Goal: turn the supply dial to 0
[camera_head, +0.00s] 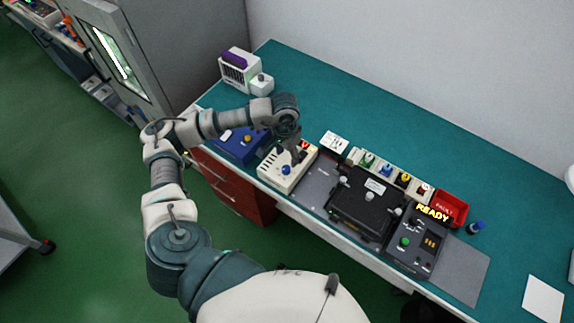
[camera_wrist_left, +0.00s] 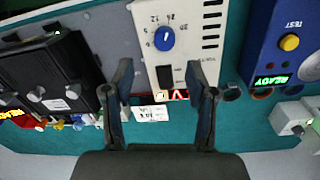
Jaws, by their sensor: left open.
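The supply (camera_head: 274,172) is a cream box on the bench with a blue dial (camera_head: 286,169) on its top face. In the left wrist view the supply (camera_wrist_left: 207,60) shows the blue dial (camera_wrist_left: 164,40) with printed numbers around it; I cannot read its setting surely. A small white mark shows on the dial. My left gripper (camera_head: 297,153) hangs over the supply's far part. In the left wrist view its open fingers (camera_wrist_left: 159,72) straddle the supply's lower part, with the dial beyond the tips and apart from them. A red display is partly hidden. My right gripper is not in view.
A blue TEST box (camera_head: 238,145) stands left of the supply. A black fixture (camera_head: 366,203) with knobs and a READY panel (camera_head: 418,236) stand to the right. Small coloured parts and a red bin (camera_head: 451,208) line the back.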

